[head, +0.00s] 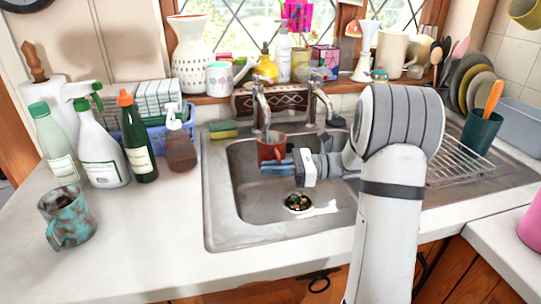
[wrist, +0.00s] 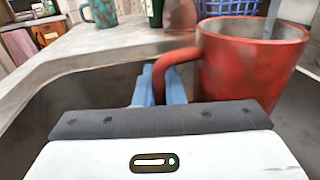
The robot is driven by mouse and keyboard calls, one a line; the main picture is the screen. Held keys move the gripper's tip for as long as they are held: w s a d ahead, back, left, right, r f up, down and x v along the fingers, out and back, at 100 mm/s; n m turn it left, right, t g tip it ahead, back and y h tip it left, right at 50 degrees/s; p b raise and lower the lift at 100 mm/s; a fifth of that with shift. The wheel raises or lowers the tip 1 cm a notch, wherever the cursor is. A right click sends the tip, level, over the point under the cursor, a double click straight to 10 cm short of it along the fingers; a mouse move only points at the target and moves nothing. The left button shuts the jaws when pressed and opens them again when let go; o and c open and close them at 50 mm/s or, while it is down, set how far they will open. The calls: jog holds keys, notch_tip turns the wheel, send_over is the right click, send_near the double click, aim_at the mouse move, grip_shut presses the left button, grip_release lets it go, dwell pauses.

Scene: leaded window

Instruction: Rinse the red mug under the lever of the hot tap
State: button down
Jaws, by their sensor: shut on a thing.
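The red mug (head: 271,146) is upright over the back left of the sink basin (head: 240,185), under the spout of the left tap (head: 262,100). In the wrist view the mug (wrist: 245,70) is at the right, its handle pointing left. My gripper (head: 277,169) has its blue fingers shut on the handle; they also show in the wrist view (wrist: 160,85). A grey, narrow shape stands at the mug's mouth; I cannot tell whether it is spout or water. The right tap (head: 322,97) stands beside the left one. No label shows which is hot.
A sponge (head: 223,129) lies on the sink's back left edge. Several bottles and a mottled teal mug (head: 68,216) stand on the left counter. A dish rack (head: 460,160) with plates is at the right. The drain (head: 298,203) holds scraps.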

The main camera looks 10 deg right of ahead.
jog(key=shift+s+d, duration=0.1)
jog(key=shift+d, duration=0.05)
dwell(0.3)
jog(key=shift+w+a+p, duration=0.25)
jog(key=shift+a+p, duration=0.25)
jog(key=shift+a, duration=0.05)
jog(key=shift+d, duration=0.2)
jog(key=shift+s+d+p, duration=0.25)
jog(key=shift+d+p, duration=0.1)
jog(key=s+a+p, duration=0.1)
jog(key=s+a, duration=0.2)
jog(key=s, duration=0.4)
jog(key=shift+s+a, duration=0.15)
dwell(0.4)
jog(key=shift+r, duration=0.15)
dwell(1.0)
